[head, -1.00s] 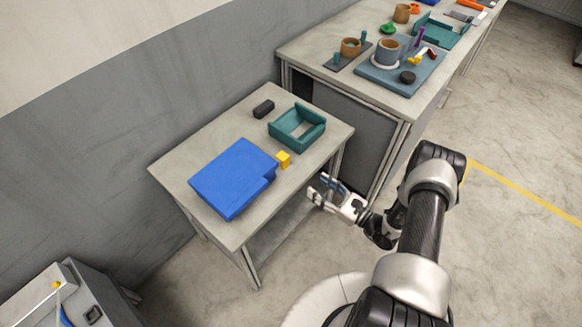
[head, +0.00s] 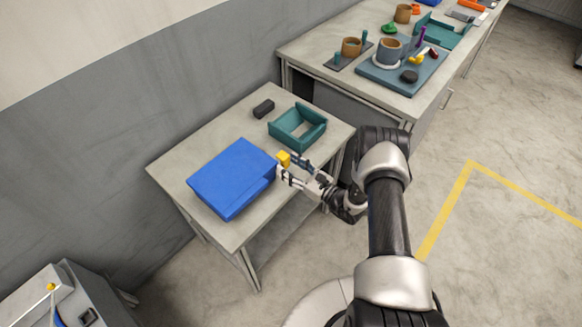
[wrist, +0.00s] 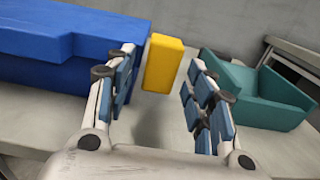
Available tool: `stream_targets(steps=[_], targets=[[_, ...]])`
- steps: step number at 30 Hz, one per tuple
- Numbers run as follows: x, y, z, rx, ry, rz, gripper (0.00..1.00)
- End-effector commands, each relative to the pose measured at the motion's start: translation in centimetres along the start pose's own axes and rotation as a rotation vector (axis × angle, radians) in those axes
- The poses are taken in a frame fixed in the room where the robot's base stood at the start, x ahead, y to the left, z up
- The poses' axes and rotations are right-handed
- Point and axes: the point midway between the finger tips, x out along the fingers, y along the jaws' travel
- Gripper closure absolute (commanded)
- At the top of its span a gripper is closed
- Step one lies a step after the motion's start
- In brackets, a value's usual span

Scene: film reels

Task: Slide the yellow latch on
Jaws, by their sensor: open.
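The yellow latch (head: 284,159) is a small yellow block at the right edge of the blue box (head: 232,178) on the small grey table. In the wrist view the latch (wrist: 163,63) stands upright just beyond the fingertips, between them, beside the blue box (wrist: 60,45). My gripper (head: 288,168) is open at the near side of the latch, with its fingers pointing toward it. In the wrist view my gripper (wrist: 160,78) has nothing held between its fingers. Whether a finger touches the latch, I cannot tell.
A teal open tray (head: 278,131) lies behind and right of the latch; it also shows at right in the wrist view (wrist: 265,95). A black block (head: 263,108) lies at the back of the table (head: 223,132). A workbench (head: 330,79) with several parts stands beyond.

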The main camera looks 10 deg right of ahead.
Motion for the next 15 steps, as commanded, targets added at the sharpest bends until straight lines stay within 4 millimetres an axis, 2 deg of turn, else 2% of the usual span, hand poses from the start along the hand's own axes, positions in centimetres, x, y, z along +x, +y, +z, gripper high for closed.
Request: stream_targets(steps=[2,15], targets=[[-0.02,-0.01,0.01,0.000,0.000,0.000,0.52],[-0.05,0.01,-0.01,0.000,0.000,0.000,0.81]])
